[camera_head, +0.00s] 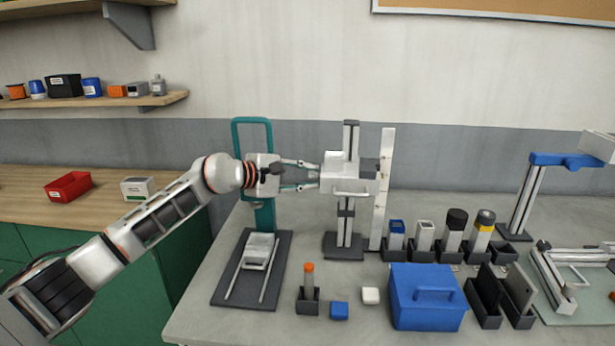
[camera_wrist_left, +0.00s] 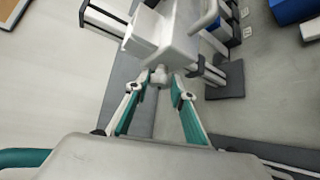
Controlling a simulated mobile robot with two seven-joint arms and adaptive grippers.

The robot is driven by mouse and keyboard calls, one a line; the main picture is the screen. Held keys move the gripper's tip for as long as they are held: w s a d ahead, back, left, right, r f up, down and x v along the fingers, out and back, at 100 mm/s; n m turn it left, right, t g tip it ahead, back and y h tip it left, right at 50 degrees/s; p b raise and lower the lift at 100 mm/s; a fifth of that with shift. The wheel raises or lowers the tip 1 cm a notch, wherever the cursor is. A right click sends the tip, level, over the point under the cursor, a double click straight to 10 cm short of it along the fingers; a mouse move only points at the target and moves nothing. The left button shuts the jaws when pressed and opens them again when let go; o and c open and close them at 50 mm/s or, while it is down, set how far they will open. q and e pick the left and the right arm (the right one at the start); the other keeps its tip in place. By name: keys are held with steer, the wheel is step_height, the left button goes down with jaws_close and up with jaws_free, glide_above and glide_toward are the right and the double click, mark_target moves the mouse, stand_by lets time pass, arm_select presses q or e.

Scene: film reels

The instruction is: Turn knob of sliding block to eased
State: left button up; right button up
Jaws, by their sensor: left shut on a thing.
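The white sliding block (camera_head: 347,181) sits partway up a dark and silver upright post (camera_head: 347,222), with a bar handle on its front. It also shows in the left wrist view (camera_wrist_left: 172,38). Its small grey knob (camera_wrist_left: 160,76) sticks out of the side facing my left gripper. My left gripper (camera_head: 314,175) reaches in level from the left, its teal and white fingers shut on the knob; the fingertips also show in the wrist view (camera_wrist_left: 162,77). The fingers partly hide the knob in the head view. I cannot read the knob's setting. My right gripper is out of view.
A teal frame on a dark base (camera_head: 224,288) stands behind and below my left wrist. A white upright strip (camera_head: 382,190) stands right of the post. A blue box (camera_head: 427,307), an orange-capped tube (camera_head: 309,275) and several holders occupy the grey bench front.

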arm_select(q)
steer(key=shift+f, duration=0.1)
steer(key=o, duration=1.1)
steer(key=v, duration=1.2)
steer(key=shift+s, duration=0.1)
